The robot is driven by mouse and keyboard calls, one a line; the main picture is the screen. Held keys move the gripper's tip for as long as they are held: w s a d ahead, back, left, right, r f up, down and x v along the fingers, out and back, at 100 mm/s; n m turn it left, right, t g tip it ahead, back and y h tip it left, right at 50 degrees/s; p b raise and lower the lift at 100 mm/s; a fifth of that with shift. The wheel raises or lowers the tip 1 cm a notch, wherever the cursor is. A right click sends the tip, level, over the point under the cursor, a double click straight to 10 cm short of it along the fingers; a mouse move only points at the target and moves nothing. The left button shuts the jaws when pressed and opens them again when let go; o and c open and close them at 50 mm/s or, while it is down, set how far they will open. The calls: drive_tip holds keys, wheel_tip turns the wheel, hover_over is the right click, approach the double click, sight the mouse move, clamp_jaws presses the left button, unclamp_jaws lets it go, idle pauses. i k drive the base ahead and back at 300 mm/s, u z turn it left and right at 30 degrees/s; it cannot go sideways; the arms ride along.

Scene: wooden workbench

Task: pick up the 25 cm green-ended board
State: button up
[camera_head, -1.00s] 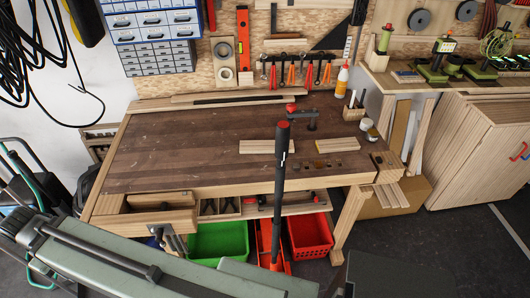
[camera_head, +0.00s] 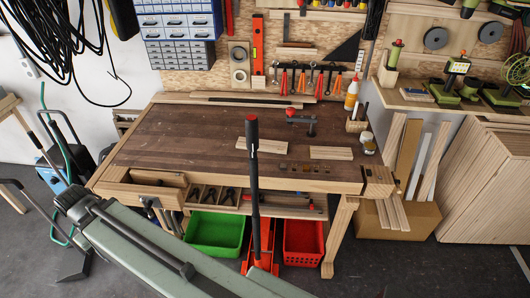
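Two short pale boards lie flat on the dark top of the workbench (camera_head: 180,140). The left board (camera_head: 256,144) is near the middle of the top, partly behind a black upright handle. The right board (camera_head: 331,153) lies closer to the front right corner, apart from the left one. At this size I cannot make out a green end on either board, nor judge which is 25 cm. My gripper is not in view.
A red clamp (camera_head: 302,119) stands behind the boards. A red floor jack's tall black handle (camera_head: 254,190) rises in front of the bench. Green (camera_head: 215,232) and red crates (camera_head: 303,242) sit below. A grey-green machine beam (camera_head: 150,250) crosses the lower left foreground.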

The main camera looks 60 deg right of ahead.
sight(265, 145)
drive_tip(key=z, duration=0.15)
drive_tip(key=i, duration=0.95)
drive_tip(key=u, duration=0.05)
